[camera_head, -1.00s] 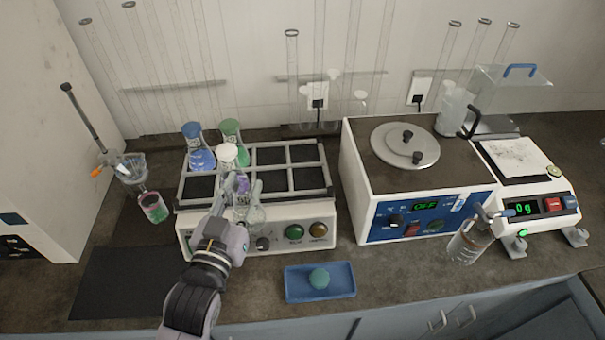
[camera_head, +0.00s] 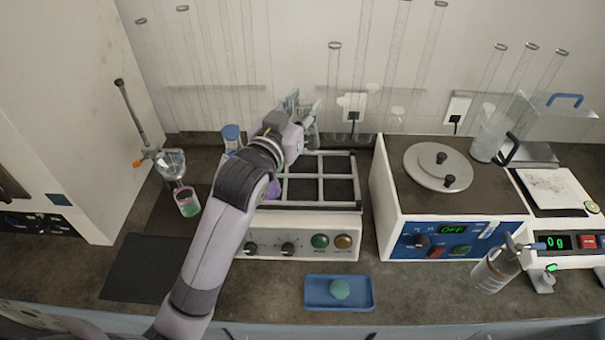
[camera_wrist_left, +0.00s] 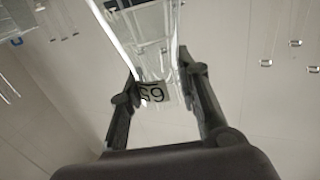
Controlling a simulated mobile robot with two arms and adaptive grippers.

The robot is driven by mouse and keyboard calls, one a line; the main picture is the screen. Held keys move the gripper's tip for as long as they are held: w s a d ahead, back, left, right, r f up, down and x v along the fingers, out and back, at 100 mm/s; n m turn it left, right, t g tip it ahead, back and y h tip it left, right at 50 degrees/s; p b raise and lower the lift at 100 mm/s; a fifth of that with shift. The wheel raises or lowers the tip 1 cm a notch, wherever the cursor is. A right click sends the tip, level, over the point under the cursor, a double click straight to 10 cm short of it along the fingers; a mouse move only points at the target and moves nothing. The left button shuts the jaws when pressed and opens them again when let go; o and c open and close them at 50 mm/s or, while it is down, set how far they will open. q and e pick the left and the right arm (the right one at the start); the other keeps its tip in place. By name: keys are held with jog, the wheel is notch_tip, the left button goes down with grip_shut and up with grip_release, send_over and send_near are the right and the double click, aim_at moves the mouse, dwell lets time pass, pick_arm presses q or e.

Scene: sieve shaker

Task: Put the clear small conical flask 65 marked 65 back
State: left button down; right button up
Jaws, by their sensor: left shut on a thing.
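The clear small conical flask (camera_wrist_left: 155,50) marked 65 fills the gap between my left fingers in the left wrist view, its label (camera_wrist_left: 153,94) upside down. My left gripper (camera_head: 303,112) is shut on it and holds it up over the back edge of the shaker rack (camera_head: 320,203). In the head view the flask is hard to make out against the wall. The right and middle compartments of the rack that show are empty. A blue-capped flask (camera_head: 231,134) and a flask with purple liquid (camera_head: 273,190) are partly hidden by my left arm.
Tall glass cylinders (camera_head: 333,90) stand along the back wall. A sieve shaker (camera_head: 450,200) stands right of the rack, with a balance (camera_head: 560,240) beyond it. A blue tray (camera_head: 365,303) lies in front. A funnel stand (camera_head: 170,162) is at left.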

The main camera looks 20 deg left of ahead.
pick_arm(q)
notch_tip(320, 180, down, 16)
jog(key=p, duration=0.1)
jog(key=shift+f, duration=0.2)
jog(key=c, duration=1.2)
grip_release()
jog(key=s+a+b, duration=0.1)
jog(key=s+b, duration=0.1)
jog(key=s, duration=1)
jog(key=shift+a+r+b, duration=0.15)
jog(key=shift+a+b, duration=0.05)
jog(key=shift+b, duration=0.15)
